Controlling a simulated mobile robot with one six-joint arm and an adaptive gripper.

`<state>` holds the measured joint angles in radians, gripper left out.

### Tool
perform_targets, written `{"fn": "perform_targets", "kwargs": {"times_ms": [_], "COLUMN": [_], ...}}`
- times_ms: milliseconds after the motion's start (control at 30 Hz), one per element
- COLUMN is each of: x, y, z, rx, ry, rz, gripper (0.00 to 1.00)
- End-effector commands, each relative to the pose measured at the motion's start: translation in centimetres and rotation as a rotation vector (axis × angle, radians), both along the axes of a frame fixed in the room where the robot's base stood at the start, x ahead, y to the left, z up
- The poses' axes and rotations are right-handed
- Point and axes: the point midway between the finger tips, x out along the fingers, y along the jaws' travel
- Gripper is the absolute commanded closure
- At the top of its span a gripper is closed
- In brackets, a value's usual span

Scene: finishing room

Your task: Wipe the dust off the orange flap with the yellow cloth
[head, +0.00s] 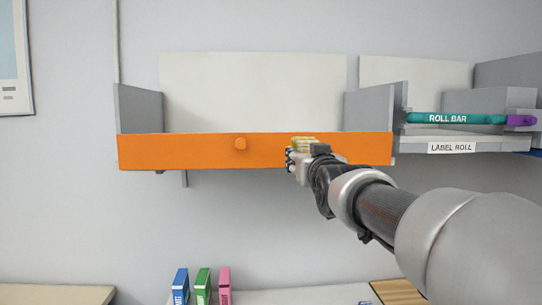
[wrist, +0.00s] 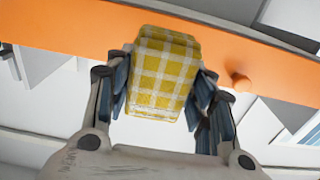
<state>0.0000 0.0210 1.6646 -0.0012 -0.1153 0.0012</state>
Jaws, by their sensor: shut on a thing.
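The orange flap (head: 200,151) is a long board across the front of a grey wall shelf, with a round orange knob (head: 240,144) on its face. It also crosses the upper part of the wrist view (wrist: 60,36). No dust can be made out on the visible flap.
To the right, a teal roll bar (head: 455,119) with a purple end sits above a shelf labelled "LABEL ROLL" (head: 452,148). Below, blue, green and pink boxes (head: 203,285) stand on a white surface.

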Motion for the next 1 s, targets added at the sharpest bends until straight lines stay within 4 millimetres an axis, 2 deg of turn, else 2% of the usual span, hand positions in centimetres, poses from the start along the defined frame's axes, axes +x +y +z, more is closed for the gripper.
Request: {"fn": "perform_targets", "kwargs": {"times_ms": [300, 500, 1000], "x": [3.7, 5.2, 5.7], "y": [0.0, 0.0, 0.0], "z": [0.1, 0.1, 0.0], "rx": [0.0, 0.0, 0.0], "ry": [0.0, -0.001, -0.002], "rz": [0.0, 0.0, 0.0], "gripper": [0.79, 0.79, 0.79]}}
